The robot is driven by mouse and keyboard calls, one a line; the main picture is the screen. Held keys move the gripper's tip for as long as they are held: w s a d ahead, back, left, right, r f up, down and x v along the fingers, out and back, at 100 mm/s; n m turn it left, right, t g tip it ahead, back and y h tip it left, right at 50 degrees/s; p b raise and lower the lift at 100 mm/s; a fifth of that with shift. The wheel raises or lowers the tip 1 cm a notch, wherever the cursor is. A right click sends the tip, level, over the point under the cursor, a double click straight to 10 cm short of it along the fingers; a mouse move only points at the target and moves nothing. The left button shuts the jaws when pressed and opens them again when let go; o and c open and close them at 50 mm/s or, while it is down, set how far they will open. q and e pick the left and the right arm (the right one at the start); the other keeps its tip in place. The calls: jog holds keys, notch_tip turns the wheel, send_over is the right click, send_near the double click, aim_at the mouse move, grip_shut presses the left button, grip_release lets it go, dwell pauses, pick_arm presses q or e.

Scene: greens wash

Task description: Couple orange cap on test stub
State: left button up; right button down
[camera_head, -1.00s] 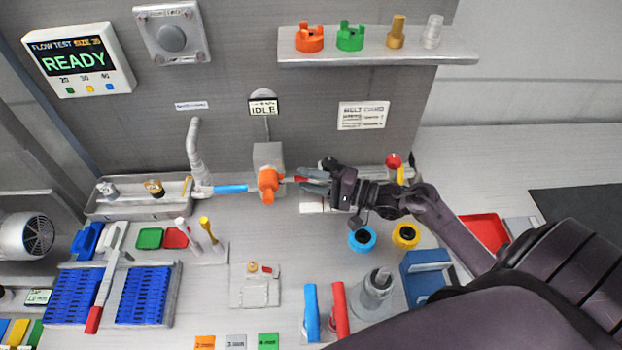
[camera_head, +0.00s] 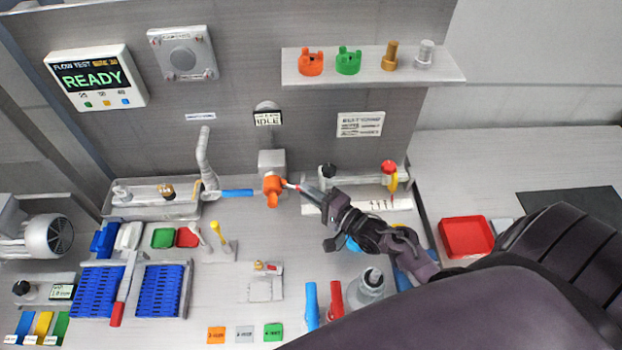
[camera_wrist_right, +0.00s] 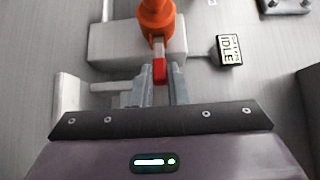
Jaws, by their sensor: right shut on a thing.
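An orange cap (camera_head: 273,190) sits at the front of a grey block (camera_head: 272,160) below the IDLE sign; any stub under it is hidden. In the right wrist view the orange cap (camera_wrist_right: 157,18) is at the top centre, just beyond the fingertips. My right gripper (camera_head: 302,190) comes in from the right. Its fingers are shut on a small red piece (camera_wrist_right: 159,70) with a pale end, pointing at the cap. I cannot tell whether this piece touches the cap or is joined to it. My left gripper is not in view.
A shelf (camera_head: 375,79) above holds another orange cap (camera_head: 311,62), a green one (camera_head: 348,60) and two fittings. A READY display (camera_head: 95,78) hangs at the left. Blue racks (camera_head: 160,290) stand at front left.

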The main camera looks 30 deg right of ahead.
jog(key=shift+a+h, duration=0.1)
jog(key=shift+h, duration=0.2)
jog(key=c, duration=1.4)
grip_release()
jog(key=shift+r, duration=0.1)
notch_tip(320, 180, up, 20)
jog(key=b, duration=0.3)
jog(key=shift+c, duration=0.4)
